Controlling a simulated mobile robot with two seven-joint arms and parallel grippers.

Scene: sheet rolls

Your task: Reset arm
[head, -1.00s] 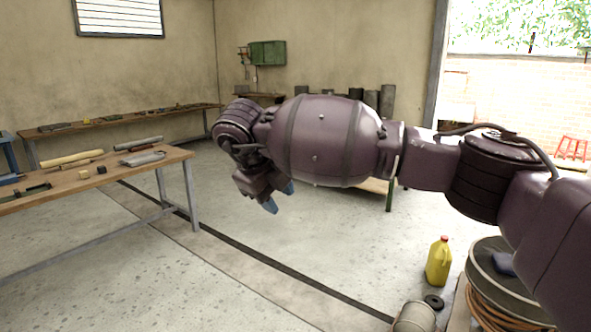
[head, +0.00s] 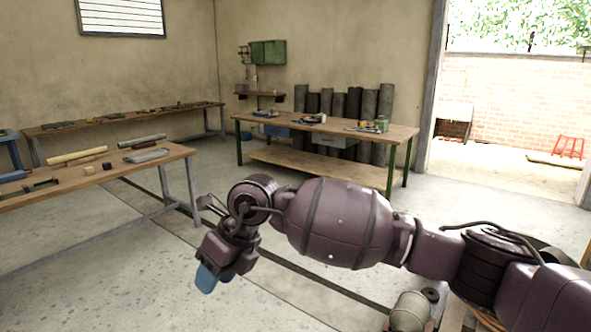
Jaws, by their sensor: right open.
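My right gripper (head: 215,279) shows at the lower left of centre in the head view. It has blue fingertips that point down over the bare concrete floor. It is open, with nothing seen between the fingers. My purple right arm (head: 340,222) reaches in from the lower right, bent at the elbow and wrist. The arm hides part of the floor behind it. My left gripper is not in view.
A wooden workbench (head: 165,172) with rolls and tools stands at the left. A green-legged bench (head: 330,172) stands at the back, with dark sheet rolls (head: 370,118) behind it. A metal canister (head: 411,312) is low right. The floor between the benches is clear.

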